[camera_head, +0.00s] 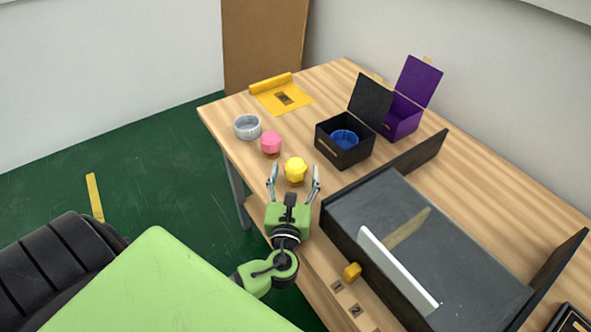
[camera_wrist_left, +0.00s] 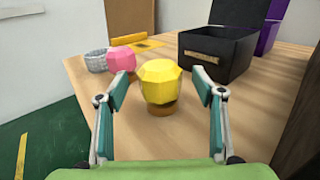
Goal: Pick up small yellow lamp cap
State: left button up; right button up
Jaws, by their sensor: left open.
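The small yellow lamp cap (camera_head: 295,169) is a faceted yellow piece standing on the wooden table near its front edge. In the left wrist view the yellow cap (camera_wrist_left: 160,82) sits upright, with a brownish base below it. My left gripper (camera_head: 293,180) is open, its fingers pointing at the cap from the near side. In the left wrist view the left gripper (camera_wrist_left: 160,92) has one finger on each side of the cap, with gaps on both sides. I cannot tell how far the fingertips reach around it. My right gripper is not in view.
A pink cap (camera_head: 270,143) and a grey ring-shaped dish (camera_head: 247,127) stand left of the yellow cap. An open black box (camera_head: 343,152) with a blue item stands behind right. A dark walled tray (camera_head: 386,205) lies right. A purple box (camera_head: 404,119) stands farther back.

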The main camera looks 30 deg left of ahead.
pick_arm(q)
jog(key=x, duration=0.2)
jog(key=shift+w+a, duration=0.15)
jog(key=shift+w, duration=0.05)
jog(key=shift+s, duration=0.1)
jog(key=c, duration=1.2)
jog(key=shift+c, duration=0.2)
